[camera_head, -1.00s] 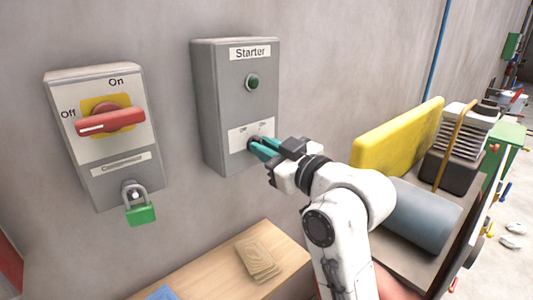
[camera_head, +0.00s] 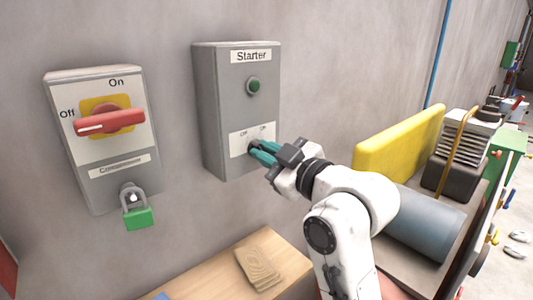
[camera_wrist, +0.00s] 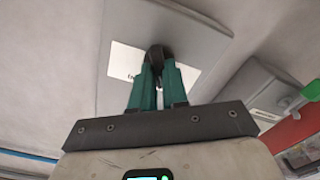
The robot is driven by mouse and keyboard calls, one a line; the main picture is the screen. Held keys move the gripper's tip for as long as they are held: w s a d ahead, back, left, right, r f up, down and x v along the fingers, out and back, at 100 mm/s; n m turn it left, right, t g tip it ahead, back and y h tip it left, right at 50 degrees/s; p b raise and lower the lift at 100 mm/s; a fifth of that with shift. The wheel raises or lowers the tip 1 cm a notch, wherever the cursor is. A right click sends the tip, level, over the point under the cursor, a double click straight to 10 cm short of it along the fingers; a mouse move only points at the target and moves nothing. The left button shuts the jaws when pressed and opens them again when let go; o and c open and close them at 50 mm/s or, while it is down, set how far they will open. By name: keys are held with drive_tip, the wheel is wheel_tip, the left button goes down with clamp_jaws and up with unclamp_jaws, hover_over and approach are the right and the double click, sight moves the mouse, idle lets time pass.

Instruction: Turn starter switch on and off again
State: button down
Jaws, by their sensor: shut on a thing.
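The grey Starter box (camera_head: 222,110) is on the wall, with a green round button (camera_head: 254,86) and a white plate (camera_head: 238,144) marked Off and On. The small dark starter switch sits on this plate; it shows in the wrist view (camera_wrist: 158,53) between my fingertips. My gripper (camera_head: 259,152) has teal fingers and is shut on the switch knob. The fingers hide most of the knob in the head view, so I cannot tell which way it points.
Left of it is another box (camera_head: 125,150) with a red handle (camera_head: 109,121) pointing to Off and a green padlock (camera_head: 138,217) below. A wooden table (camera_head: 215,275) with stacked brown pieces (camera_head: 259,268) stands beneath. A yellow guard (camera_head: 400,142) and machinery are at right.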

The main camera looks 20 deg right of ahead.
drive_tip(key=c, duration=1.1)
unclamp_jaws()
drive_tip(key=shift+c, duration=0.2)
drive_tip(key=p+v, duration=0.2)
drive_tip(key=v, duration=0.8)
drive_tip(key=shift+s+d, duration=0.15)
drive_tip(key=shift+s, duration=0.25)
